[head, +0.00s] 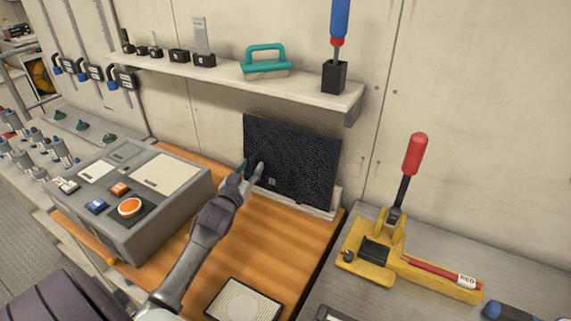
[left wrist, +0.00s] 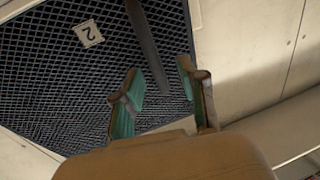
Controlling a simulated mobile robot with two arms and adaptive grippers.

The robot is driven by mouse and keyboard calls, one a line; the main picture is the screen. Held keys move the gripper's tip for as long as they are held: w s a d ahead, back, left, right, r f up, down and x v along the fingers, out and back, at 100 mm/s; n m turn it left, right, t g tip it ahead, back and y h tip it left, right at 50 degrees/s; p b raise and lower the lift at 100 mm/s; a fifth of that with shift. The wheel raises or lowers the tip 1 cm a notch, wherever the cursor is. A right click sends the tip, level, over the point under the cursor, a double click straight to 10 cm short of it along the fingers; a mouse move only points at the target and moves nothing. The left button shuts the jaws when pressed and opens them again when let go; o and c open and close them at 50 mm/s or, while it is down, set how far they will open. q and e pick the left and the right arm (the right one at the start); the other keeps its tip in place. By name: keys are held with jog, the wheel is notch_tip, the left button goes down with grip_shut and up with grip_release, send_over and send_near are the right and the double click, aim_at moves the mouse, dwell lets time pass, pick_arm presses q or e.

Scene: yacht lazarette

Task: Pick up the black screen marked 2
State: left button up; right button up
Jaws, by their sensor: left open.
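The black screen (head: 297,155) is a dark mesh panel leaning upright against the wall at the back of the wooden bench. A small pale tag marked 2 (left wrist: 89,33) shows on its mesh in the left wrist view. My left gripper (head: 251,172) is open in front of the screen's lower left part. In the left wrist view, the green-padded fingers (left wrist: 163,95) stand apart with the mesh (left wrist: 60,90) behind them. I cannot tell whether they touch it. A dark bar crosses the mesh above the fingers. My right gripper is not in view.
A shelf (head: 300,90) with a teal-handled brush (head: 266,60) and a blue-handled tool (head: 338,40) overhangs the screen. A grey control box (head: 135,190) stands left. A yellow lever press (head: 400,262) stands right. A framed pale pad (head: 243,300) lies in front.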

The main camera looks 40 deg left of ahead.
pick_arm(q)
jog(key=shift+x, duration=0.8)
jog(key=shift+c, duration=0.5)
jog(key=shift+f, duration=0.1)
grip_shut()
